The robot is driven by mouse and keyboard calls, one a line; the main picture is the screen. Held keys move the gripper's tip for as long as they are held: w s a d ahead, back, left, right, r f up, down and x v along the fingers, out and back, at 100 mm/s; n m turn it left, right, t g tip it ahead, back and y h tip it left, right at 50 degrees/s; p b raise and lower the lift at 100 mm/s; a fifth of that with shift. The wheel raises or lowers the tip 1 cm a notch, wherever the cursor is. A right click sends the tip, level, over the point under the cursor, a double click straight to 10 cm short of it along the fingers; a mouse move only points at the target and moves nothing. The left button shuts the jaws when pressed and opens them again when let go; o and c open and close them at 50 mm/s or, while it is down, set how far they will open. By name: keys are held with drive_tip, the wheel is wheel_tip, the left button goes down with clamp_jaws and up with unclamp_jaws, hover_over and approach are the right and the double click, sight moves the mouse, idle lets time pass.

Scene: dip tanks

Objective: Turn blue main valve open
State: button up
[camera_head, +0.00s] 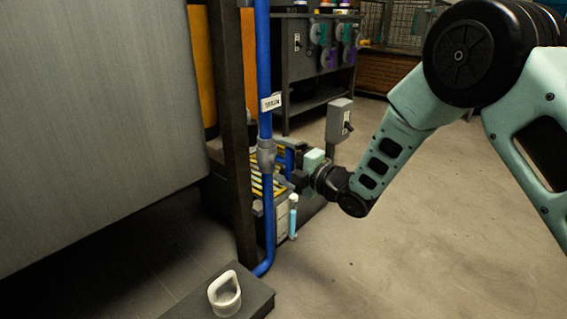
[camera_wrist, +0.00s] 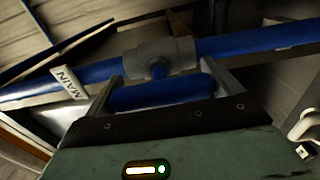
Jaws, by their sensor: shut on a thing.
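The blue main pipe (camera_head: 264,60) runs upright in the head view, with a white tag (camera_head: 271,102). The tag reads MAIN in the wrist view (camera_wrist: 75,83). The grey valve body (camera_head: 266,157) sits on the pipe below the tag; it also shows in the wrist view (camera_wrist: 158,58). The blue valve handle (camera_wrist: 160,92) lies roughly along the pipe, in front of the valve body. My gripper (camera_wrist: 164,82) is shut on the handle, one finger at each end of it. In the head view my gripper (camera_head: 292,178) partly hides the handle.
A dark post (camera_head: 232,130) stands just left of the pipe, beside a large grey tank (camera_head: 90,120). A grey switch box (camera_head: 339,118) stands behind my gripper. A white-handled thing (camera_head: 225,293) sits on a dark block below. Open floor (camera_head: 430,240) lies to the right.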

drive_tip(key=shift+f, duration=0.1)
drive_tip(key=o, duration=0.7)
drive_tip(key=shift+d, duration=0.1)
drive_tip(key=p+v, duration=0.6)
drive_tip(key=v, duration=1.1)
drive_tip(key=shift+p, duration=0.3)
drive_tip(key=shift+s+d, duration=0.15)
